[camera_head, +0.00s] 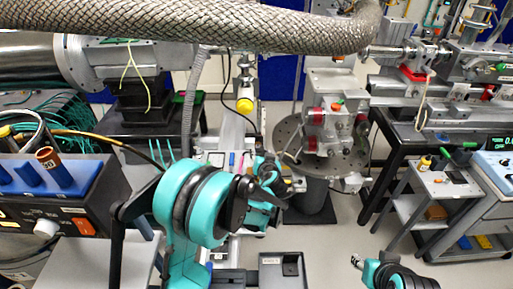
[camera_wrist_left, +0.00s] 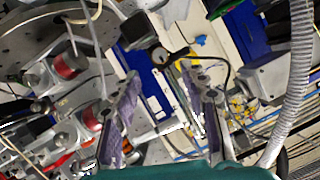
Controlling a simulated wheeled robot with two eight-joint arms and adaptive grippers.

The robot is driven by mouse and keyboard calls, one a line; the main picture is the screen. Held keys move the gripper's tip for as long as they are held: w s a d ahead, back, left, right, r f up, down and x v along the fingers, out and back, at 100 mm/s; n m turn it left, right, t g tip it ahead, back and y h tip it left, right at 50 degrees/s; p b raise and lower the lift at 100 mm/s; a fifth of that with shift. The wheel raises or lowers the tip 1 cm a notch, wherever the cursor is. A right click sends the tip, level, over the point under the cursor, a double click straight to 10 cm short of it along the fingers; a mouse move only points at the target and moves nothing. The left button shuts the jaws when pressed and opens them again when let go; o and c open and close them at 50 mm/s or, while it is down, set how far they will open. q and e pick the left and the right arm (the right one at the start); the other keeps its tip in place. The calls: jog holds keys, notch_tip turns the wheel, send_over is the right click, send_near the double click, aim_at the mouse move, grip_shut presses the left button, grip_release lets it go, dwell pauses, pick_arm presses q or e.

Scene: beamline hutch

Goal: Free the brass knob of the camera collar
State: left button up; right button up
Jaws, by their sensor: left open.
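I cannot pick out the brass knob or the camera collar with certainty in either view. A yellow-ended piece (camera_head: 245,105) hangs below the braided hose in the head view; I cannot tell whether it belongs to the collar. My left gripper (camera_head: 272,180) is beyond my teal wrist in the head view, partly hidden by it. In the left wrist view its two fingers (camera_wrist_left: 162,85) stand apart with nothing visibly held between them. A dark round part with a pale rim (camera_wrist_left: 160,55) shows beyond the gap. A teal part of my right arm shows at the bottom right of the head view; its jaws are unclear.
A thick braided hose (camera_head: 290,30) crosses the top. A metal block with red knobs (camera_head: 335,110) stands on a round plate right of centre. A control box with an orange switch (camera_head: 60,205) stands at left. A grey trolley (camera_head: 440,188) stands at right; floor before it is clear.

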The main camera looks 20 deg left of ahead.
aim_at(258, 145)
pick_arm(q)
jog(key=b+x, duration=0.2)
jog(key=x, duration=0.5)
jog(key=shift+w+a+f, duration=0.1)
grip_shut()
